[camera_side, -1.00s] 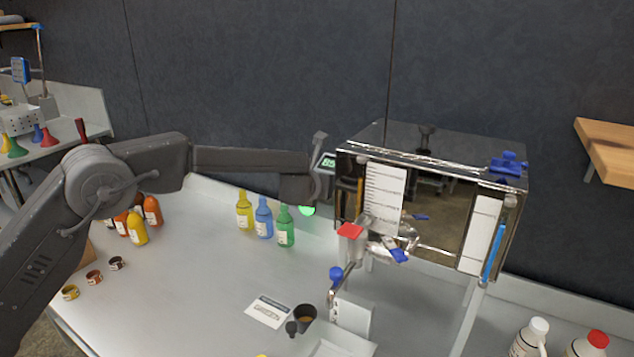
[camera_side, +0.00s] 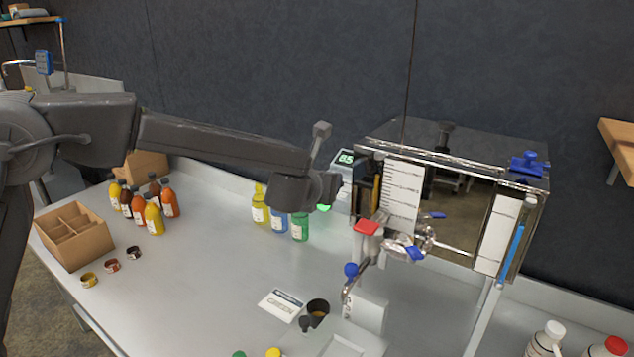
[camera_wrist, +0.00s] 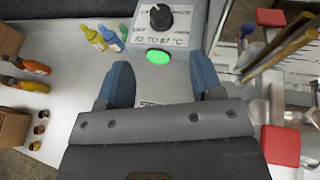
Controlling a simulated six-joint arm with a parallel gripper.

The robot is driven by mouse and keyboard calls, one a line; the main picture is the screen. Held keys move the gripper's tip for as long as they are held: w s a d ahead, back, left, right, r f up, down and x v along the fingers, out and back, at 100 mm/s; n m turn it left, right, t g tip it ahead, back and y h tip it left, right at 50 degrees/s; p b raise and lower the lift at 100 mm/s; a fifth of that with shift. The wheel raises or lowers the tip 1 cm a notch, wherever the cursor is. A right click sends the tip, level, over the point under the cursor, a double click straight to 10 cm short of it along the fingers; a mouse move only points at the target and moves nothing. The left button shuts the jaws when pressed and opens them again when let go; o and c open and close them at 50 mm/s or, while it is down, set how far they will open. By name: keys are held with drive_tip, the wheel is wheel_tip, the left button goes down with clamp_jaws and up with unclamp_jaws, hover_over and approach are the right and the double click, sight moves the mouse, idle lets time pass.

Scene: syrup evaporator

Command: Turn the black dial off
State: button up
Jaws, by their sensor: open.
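The black dial (camera_wrist: 160,16) sits on the sloped top of a light grey control box (camera_wrist: 185,45) at the top of the wrist view. It has a pale pointer mark, and a green lit spot (camera_wrist: 158,57) lies below it. In the side view my gripper (camera_side: 335,188) is close in front of the box.
The metal evaporator (camera_side: 450,205) with red and blue valve handles stands right of the box. Yellow, blue and green bottles (camera_side: 279,218) stand just left of my gripper. A divided cardboard box (camera_side: 75,238) and more bottles are farther left.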

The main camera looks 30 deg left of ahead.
drive_tip(key=shift+s+d+r, duration=0.15)
drive_tip(key=shift+s+r, duration=0.05)
drive_tip(key=shift+s, duration=0.4)
drive_tip(key=s+a+f+n+g+h, duration=0.3)
drive_tip(key=a+f+n+g+h, duration=0.3)
drive_tip(key=f+n+g, duration=0.65)
drive_tip(key=w+a+r+n+t+h, duration=0.75)
drive_tip(key=a+r+n, duration=0.2)
drive_tip(key=r, duration=0.25)
drive_tip(key=shift+h, duration=0.45)
drive_tip(key=x, duration=1.4)
drive_tip(key=shift+w+d+r, duration=0.1)
drive_tip(key=shift+w+r, duration=0.15)
drive_tip(key=shift+w, duration=0.05)
